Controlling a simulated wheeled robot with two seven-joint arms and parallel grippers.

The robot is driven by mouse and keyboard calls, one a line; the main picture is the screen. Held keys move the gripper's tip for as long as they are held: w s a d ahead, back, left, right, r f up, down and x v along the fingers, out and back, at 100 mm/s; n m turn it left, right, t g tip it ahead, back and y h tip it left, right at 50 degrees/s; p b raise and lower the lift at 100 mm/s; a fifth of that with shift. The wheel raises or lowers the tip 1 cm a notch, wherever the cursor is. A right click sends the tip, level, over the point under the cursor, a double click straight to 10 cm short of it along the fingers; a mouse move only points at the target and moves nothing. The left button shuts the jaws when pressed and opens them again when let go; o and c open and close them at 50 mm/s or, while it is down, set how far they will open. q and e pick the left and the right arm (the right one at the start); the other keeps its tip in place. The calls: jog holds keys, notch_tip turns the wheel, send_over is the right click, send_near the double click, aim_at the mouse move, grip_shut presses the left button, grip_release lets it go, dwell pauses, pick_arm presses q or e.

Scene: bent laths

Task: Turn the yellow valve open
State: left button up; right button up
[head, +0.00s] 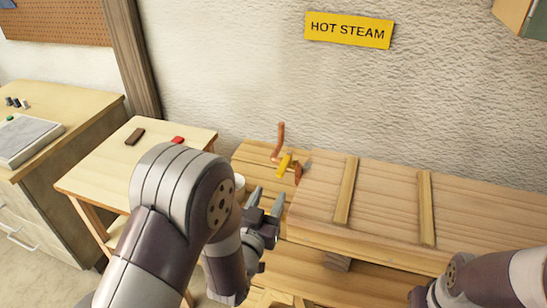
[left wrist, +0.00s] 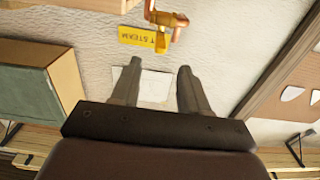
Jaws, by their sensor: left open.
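The yellow valve handle (head: 285,165) sits on a copper pipe (head: 281,140) that rises at the left end of the wooden steam box, below the wall sign. In the left wrist view the yellow handle (left wrist: 161,42) and copper fitting (left wrist: 166,18) show at the top, beyond my fingertips. My left gripper (head: 266,199) is open, its two fingers apart with nothing between them. It is nearer the camera than the valve, below it in the head view, and apart from it. It also shows open in the left wrist view (left wrist: 160,68). My right gripper is out of the picture.
A yellow HOT STEAM sign (head: 349,30) hangs on the wall. The long wooden box (head: 390,200) with cross battens lies right of the valve. A small table (head: 95,180) at left carries a brown block (head: 135,137) and a red item (head: 178,140). A white cup is partly hidden by my left arm.

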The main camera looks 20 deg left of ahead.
pick_arm(q)
jog(key=p, duration=0.2)
send_near(290, 153)
jog(key=w, duration=0.5)
jog(key=shift+w+f, duration=0.15)
jog(key=shift+f, duration=0.1)
grip_shut()
